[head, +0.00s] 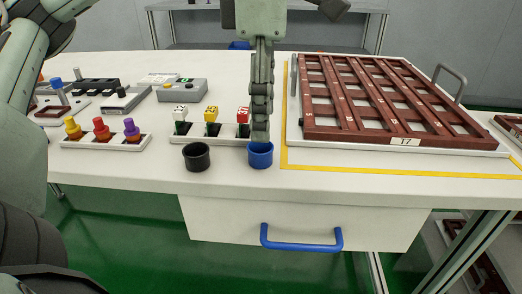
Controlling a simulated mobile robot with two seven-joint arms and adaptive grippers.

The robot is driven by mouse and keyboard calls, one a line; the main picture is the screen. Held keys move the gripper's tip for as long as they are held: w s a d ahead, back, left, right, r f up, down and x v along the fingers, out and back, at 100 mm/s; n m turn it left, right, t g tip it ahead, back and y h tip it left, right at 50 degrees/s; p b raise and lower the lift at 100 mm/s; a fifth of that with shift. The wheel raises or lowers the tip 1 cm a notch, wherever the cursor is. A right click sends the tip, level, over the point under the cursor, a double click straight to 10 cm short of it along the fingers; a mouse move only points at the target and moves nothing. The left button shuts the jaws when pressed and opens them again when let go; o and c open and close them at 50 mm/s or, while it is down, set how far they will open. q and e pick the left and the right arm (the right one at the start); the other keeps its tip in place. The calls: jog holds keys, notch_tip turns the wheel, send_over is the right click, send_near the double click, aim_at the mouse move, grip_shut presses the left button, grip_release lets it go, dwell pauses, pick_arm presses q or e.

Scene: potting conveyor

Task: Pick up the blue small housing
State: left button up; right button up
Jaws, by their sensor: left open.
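The blue small housing (260,158) is a short, open-topped cup standing upright near the front edge of the white table. My left gripper (260,134) points down directly over it, with its fingertips at the cup's rim. The gripper is seen edge-on and is open. The fingertips overlap the back of the rim, and I cannot tell whether they touch it or reach inside. My right gripper is not in view.
A black cup (196,157) stands close on the left. Behind are a white tray (222,131) with coloured blocks and another tray (105,142) with coloured knobs. A brown slotted rack (390,105) fills the right. A blue drawer handle (301,244) juts out below.

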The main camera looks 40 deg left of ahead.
aim_at(260, 154)
pick_arm(q)
jog(key=f, duration=0.5)
jog(key=shift+s+f, duration=0.1)
jog(key=shift+s, duration=0.2)
jog(key=shift+c, duration=0.5)
jog(key=c, duration=0.8)
